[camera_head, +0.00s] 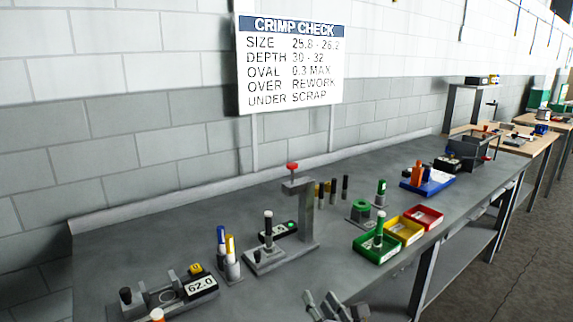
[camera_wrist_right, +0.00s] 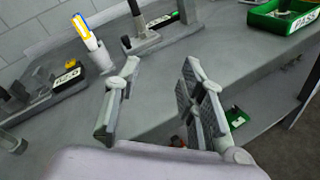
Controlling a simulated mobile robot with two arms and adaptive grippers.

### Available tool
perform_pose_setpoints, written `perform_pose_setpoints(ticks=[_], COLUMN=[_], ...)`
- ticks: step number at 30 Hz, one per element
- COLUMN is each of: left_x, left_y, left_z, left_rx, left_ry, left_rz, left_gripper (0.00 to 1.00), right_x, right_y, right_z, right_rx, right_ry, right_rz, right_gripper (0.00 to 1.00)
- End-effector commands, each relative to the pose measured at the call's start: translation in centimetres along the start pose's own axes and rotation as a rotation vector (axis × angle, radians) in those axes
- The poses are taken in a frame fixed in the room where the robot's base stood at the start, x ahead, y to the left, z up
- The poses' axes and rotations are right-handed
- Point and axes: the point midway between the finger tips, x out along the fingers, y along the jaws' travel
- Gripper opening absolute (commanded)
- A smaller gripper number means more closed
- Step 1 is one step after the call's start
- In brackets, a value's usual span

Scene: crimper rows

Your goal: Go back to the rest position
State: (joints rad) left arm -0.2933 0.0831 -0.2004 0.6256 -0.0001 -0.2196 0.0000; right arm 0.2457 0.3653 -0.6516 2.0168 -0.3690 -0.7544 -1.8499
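My right gripper (camera_head: 335,306) shows at the bottom edge of the head view, in front of the grey bench (camera_head: 345,240) near its front edge. In the right wrist view my right gripper (camera_wrist_right: 160,80) has its two fingers spread wide apart, with nothing held between them. Behind the fingers lie the bench top and its front edge. My left gripper is in neither view.
Near the front edge stand green (camera_head: 364,250), yellow (camera_head: 405,232) and red (camera_head: 428,216) bins. A gauge reading 62.0 (camera_head: 199,284), a holder with blue and yellow pens (camera_head: 230,268) and a grey press (camera_head: 302,215) stand left of them. A sign (camera_head: 290,65) rises behind.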

Motion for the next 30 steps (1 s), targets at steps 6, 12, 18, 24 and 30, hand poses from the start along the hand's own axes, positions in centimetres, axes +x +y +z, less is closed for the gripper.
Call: perform_pose_setpoints(ticks=[6, 12, 18, 24, 30], left_x=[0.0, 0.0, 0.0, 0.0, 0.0], left_y=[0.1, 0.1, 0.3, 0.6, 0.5], left_z=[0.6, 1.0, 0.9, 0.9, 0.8], left_rx=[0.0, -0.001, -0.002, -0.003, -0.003], left_ry=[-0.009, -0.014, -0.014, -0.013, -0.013], left_rz=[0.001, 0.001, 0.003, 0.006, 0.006], left_gripper=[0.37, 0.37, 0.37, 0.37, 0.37], right_x=[-3.1, -9.3, -17.5, -24.0, -29.4], right_y=[-3.7, -9.0, -13.1, -14.9, -15.7], right_z=[-3.1, -8.2, -12.9, -15.7, -17.5], right_rx=[0.446, 1.093, 1.689, 2.037, 2.253], right_ry=[0.07, 0.09, -0.032, -0.221, -0.434], right_rz=[-0.163, -0.472, -0.845, -1.125, -1.345], right_gripper=[0.37, 0.37, 0.37, 0.37, 0.37])
